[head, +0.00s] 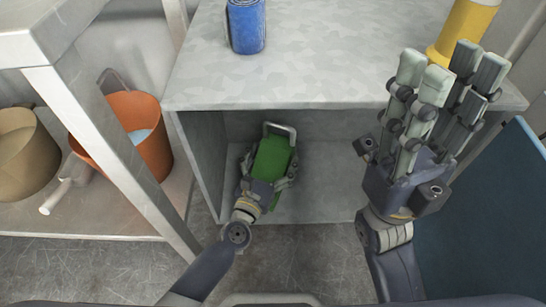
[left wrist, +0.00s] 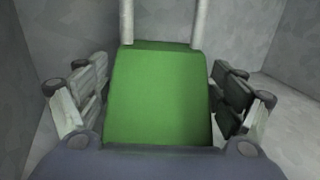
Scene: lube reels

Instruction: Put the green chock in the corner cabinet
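The green chock (head: 271,158) with a pale metal handle sits inside the open grey cabinet (head: 330,196), near its left side. My left gripper (head: 268,172) reaches into the cabinet, with fingers on both sides of the chock. In the left wrist view the chock (left wrist: 160,100) fills the space between the fingers. The fingers look spread, with narrow gaps beside the chock. The chock's lower end is hidden by my gripper. My right gripper (head: 447,72) is raised in front of the cabinet's right side, empty, its fingers extended and apart.
A blue cylinder (head: 246,26) and a yellow container (head: 464,28) stand on the cabinet top. At left, a metal rack (head: 110,237) holds an orange bucket (head: 146,130) and a tan bucket (head: 24,158). A blue panel (head: 490,220) stands at right. The cabinet floor right of the chock is clear.

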